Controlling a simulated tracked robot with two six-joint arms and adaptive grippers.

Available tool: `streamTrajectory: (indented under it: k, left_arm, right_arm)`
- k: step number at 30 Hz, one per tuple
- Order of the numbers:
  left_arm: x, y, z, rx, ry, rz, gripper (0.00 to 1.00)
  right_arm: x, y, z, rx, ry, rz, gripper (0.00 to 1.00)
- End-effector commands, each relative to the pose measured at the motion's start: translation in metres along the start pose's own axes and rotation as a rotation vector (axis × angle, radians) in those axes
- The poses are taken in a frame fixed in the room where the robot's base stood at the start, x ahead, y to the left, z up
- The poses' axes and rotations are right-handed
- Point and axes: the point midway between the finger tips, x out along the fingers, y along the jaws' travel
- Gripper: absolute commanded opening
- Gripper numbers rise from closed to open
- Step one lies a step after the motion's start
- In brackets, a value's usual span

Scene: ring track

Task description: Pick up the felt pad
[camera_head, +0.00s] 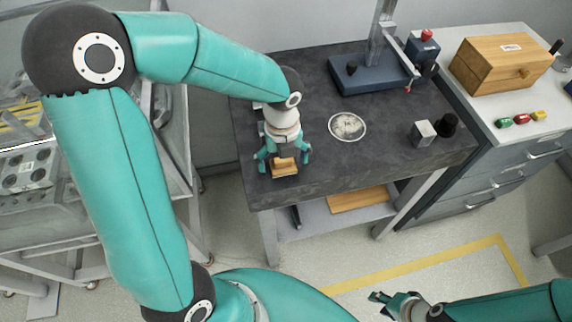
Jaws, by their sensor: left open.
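A small tan block-shaped thing (284,166), which may be the felt pad, lies near the front left edge of the dark bench top. My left gripper (283,159) points down over it. Its teal fingers are open, one on each side of the block, and I cannot tell whether they touch it. My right gripper (375,300) is low in front of the bench, away from everything on it. It is too small to tell whether its fingers are apart.
On the dark bench (385,165) are a round white dish (347,127) with grey contents, a metal block (421,133), a black cylinder (447,124) and a blue-based stand (370,79). A wooden box (500,66) stands on the cabinet at right.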

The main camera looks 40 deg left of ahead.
Motion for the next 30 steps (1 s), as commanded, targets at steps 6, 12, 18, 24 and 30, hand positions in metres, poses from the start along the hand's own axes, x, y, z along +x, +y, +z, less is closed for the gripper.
streamTrajectory:
  k: [6,12,18,24,30]
  left_arm:
    - [0.000,0.000,0.000,0.000,0.000,0.000,0.67]
    - [-0.001,0.000,0.000,0.000,0.000,0.000,0.33]
    - [-0.001,0.000,0.000,0.000,0.000,-0.001,0.27]
    - [-0.005,-0.001,0.000,0.000,-0.002,-0.002,0.27]
    - [-0.022,-0.001,0.001,-0.001,-0.003,-0.003,0.27]
  right_arm:
    - [0.000,0.000,0.000,0.000,0.000,0.000,0.40]
    - [0.000,0.000,0.000,0.000,0.000,0.000,0.40]
    - [0.000,0.000,0.000,0.000,0.000,0.000,0.40]
    - [-0.001,0.000,0.000,0.000,0.000,0.000,0.40]
    - [-0.002,-0.001,0.000,0.000,0.000,0.000,0.40]
